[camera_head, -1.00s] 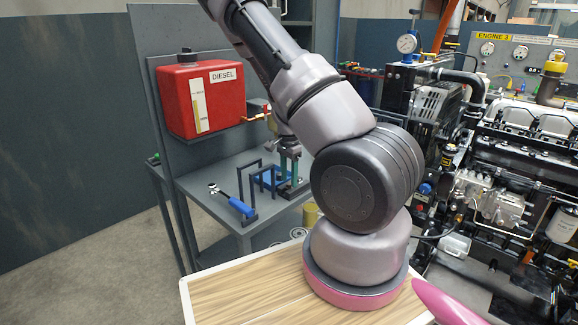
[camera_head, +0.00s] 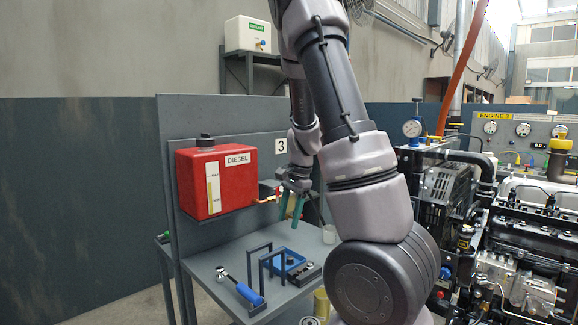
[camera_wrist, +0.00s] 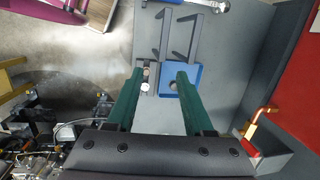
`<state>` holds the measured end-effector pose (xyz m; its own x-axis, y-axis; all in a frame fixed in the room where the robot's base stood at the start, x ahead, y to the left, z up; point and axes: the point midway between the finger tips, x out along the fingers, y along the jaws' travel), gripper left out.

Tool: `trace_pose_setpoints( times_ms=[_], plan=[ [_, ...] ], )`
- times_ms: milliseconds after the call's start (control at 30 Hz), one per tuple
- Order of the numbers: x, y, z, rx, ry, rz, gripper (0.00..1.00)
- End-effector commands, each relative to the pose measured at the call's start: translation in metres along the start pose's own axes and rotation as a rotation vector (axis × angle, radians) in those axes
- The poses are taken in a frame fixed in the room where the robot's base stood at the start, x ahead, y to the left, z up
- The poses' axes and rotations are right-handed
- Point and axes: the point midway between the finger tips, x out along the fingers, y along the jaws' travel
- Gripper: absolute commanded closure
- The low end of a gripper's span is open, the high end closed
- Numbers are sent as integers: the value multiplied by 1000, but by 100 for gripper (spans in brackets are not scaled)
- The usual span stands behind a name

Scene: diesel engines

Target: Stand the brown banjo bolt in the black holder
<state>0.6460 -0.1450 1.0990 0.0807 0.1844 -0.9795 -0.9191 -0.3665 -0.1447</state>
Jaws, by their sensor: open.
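My gripper (camera_head: 290,214) has green fingers and hangs above the grey bench, pointing down. A narrow black holder (camera_head: 309,275) lies beside a blue block on the bench. In the wrist view the holder (camera_wrist: 144,92) shows between the fingers, nearer the left one. A small brownish piece (camera_wrist: 146,71), perhaps the brown banjo bolt, shows at the holder near a bright round piece. I cannot tell how it sits. The bolt is not clear in the head view.
The blue block (camera_wrist: 172,83) has a round hole. A red diesel tank (camera_head: 217,184) hangs behind. An engine (camera_head: 520,235) stands at the right.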

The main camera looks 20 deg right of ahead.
Motion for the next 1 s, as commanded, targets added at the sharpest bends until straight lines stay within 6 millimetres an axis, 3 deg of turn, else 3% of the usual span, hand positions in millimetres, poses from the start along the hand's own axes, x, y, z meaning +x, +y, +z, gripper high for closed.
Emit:
trace_pose_setpoints(
  times_ms=[33, 267, 533, 700, 1000],
  plan=[
    [-21, -1, 15, -47, -25, -51, 48],
    [-101, 10, 76, -304, -39, -218, 48],
    [-183, 52, 139, -624, 135, -359, 48],
    [-211, 81, 166, -771, 287, -384, 48],
    [-221, 99, 180, -853, 394, -378, 48]
  ],
)
